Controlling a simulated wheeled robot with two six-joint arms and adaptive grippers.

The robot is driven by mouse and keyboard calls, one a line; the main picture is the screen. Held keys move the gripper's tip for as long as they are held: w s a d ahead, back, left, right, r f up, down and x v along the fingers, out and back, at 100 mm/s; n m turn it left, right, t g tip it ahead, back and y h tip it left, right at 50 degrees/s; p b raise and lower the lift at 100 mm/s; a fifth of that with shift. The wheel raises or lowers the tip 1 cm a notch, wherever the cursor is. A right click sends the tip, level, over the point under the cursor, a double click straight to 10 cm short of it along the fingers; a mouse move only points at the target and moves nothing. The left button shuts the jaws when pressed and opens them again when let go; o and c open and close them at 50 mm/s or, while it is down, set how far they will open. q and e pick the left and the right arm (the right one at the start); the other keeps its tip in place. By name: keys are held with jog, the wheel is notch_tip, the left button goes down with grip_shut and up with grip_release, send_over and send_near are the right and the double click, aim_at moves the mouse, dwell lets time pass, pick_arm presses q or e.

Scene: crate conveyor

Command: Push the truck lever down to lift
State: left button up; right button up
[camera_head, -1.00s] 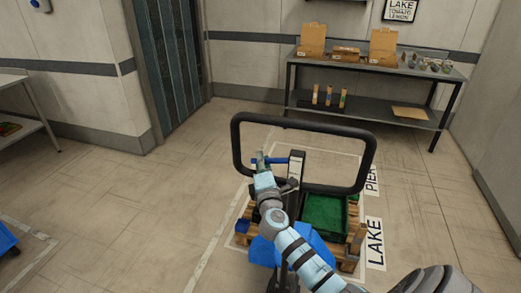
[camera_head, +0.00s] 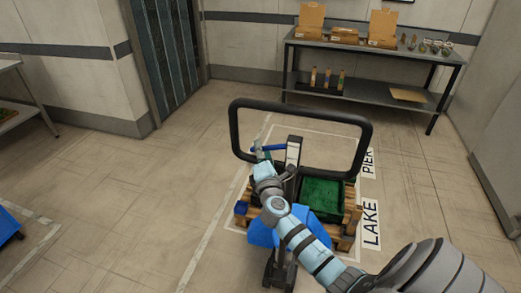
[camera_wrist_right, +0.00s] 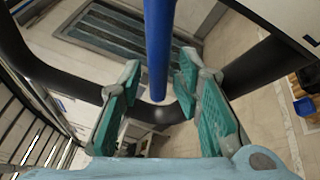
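The truck lever is a short blue bar (camera_head: 269,148) on the dark upright post of the truck, inside the black loop handle (camera_head: 364,140). It also shows in the right wrist view (camera_wrist_right: 158,45), running from the top down between the fingers. My right gripper (camera_head: 260,154) reaches up to the lever's left end. In the right wrist view its teal finger pads (camera_wrist_right: 160,104) stand apart, with a gap on each side of the lever. It is open and does not grip the lever. My left gripper is not in view.
A wooden pallet (camera_head: 345,243) with a green-lined crate (camera_head: 344,180) and blue crates stands around the truck post. A dark shelf table (camera_head: 300,42) with open cardboard boxes stands at the back wall.

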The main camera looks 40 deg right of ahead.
jog(key=v, duration=0.7)
jog(key=shift+r, duration=0.1)
